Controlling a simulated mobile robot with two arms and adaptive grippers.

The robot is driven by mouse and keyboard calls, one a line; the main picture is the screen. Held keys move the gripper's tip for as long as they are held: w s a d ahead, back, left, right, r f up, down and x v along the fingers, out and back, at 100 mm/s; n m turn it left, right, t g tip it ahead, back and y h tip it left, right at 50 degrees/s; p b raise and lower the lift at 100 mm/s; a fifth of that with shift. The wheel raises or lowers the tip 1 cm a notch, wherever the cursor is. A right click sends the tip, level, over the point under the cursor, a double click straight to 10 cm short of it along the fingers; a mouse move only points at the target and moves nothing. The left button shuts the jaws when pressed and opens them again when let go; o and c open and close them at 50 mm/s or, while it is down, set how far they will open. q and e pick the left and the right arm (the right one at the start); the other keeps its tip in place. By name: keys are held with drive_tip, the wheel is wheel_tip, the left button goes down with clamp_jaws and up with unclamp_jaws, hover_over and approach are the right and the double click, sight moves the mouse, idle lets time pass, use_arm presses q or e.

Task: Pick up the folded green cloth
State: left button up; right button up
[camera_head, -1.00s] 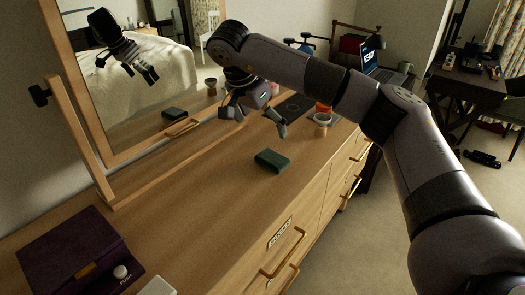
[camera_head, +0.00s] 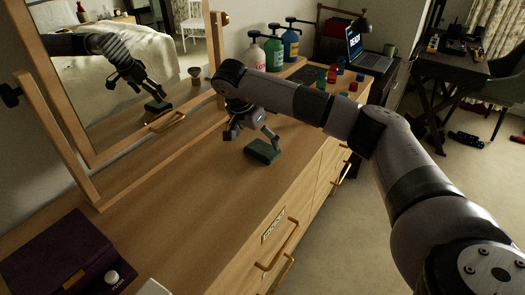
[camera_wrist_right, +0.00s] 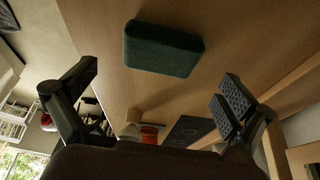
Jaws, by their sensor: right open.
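The folded green cloth (camera_head: 262,152) lies flat on the wooden dresser top (camera_head: 190,190), near its front edge. It also shows in the right wrist view (camera_wrist_right: 162,50), ahead of the fingers and a little left of the middle between them. My right gripper (camera_head: 253,137) is open and empty, low over the dresser at the cloth's far side. Its two fingers are spread wide in the wrist view (camera_wrist_right: 158,92), with the cloth apart from both fingertips. One finger ends close to the cloth in the head view; I cannot tell whether it touches. My left gripper is not in view.
A tilted mirror (camera_head: 140,90) stands along the back of the dresser and reflects my arm and the cloth. Pump bottles (camera_head: 274,54), small coloured items (camera_head: 332,76) and a laptop (camera_head: 369,47) are farther back. A dark purple box (camera_head: 62,258) is at the near left.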

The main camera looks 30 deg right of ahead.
sight(262, 148)
drive_tip(key=x, duration=0.5)
drive_tip(key=shift+f+p, duration=0.1)
drive_tip(key=shift+p, duration=0.3)
drive_tip(key=c, duration=0.9)
